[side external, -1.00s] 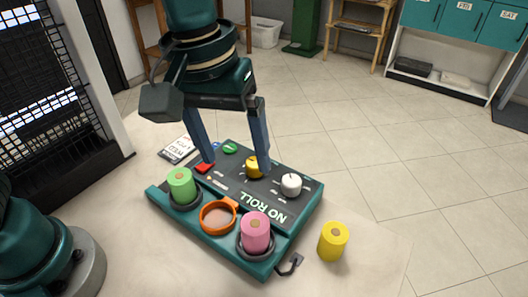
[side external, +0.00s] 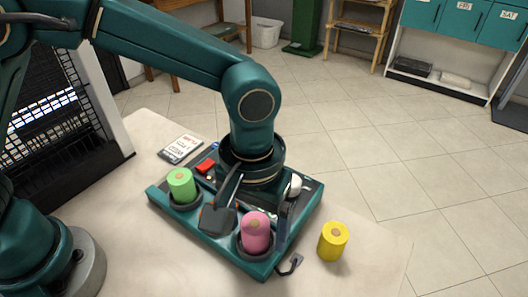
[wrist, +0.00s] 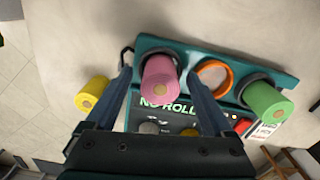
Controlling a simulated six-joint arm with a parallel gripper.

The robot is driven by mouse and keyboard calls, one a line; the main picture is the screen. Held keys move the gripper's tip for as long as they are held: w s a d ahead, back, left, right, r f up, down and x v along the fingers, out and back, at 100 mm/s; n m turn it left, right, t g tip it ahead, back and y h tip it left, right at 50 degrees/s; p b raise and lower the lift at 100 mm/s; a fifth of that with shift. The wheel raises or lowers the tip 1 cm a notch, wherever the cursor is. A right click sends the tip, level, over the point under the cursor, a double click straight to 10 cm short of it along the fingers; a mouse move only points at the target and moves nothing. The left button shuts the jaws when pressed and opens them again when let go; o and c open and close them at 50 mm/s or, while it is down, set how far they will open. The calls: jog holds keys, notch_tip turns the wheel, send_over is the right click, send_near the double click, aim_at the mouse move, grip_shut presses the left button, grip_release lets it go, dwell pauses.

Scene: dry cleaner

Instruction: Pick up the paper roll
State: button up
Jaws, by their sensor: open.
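Three paper rolls show. A pink roll (side external: 256,231) stands in a dark round holder at the near right corner of the teal device (side external: 218,243). A green roll (side external: 181,184) stands in a holder at its left. A yellow roll (side external: 333,241) stands on the table to the right of the device. My gripper (wrist: 159,76) is open, low over the device. In the wrist view the pink roll (wrist: 159,80) lies between its two fingers, with gaps on both sides.
An empty orange ring holder (wrist: 213,77) sits between the pink and green rolls. The panel reads "NO ROLL" and carries a white knob (side external: 294,186) and a red button (side external: 206,165). A card (side external: 181,149) lies behind the device. The table (side external: 370,265) right of the yellow roll is clear.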

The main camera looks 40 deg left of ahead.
aim_at(253, 218)
grip_shut()
jog(key=shift+r, duration=0.15)
jog(key=shift+r, duration=0.3)
jog(key=r, duration=0.3)
jog(key=shift+w+a+r, duration=0.2)
jog(key=shift+a+r, duration=0.2)
jog(key=w+a+r, duration=0.2)
jog(key=a+r, duration=0.4)
jog(key=a, duration=0.4)
jog(key=shift+s+d+f, duration=0.4)
jog(key=shift+d+f, duration=0.1)
jog(key=shift+f, duration=0.9)
jog(key=shift+s+d+f, duration=0.45)
jog(key=shift+d+f, duration=0.05)
jog(key=shift+f, duration=0.95)
jog(key=shift+s+d+f, duration=0.4)
jog(key=shift+d+f, duration=0.1)
jog(key=shift+f, duration=0.9)
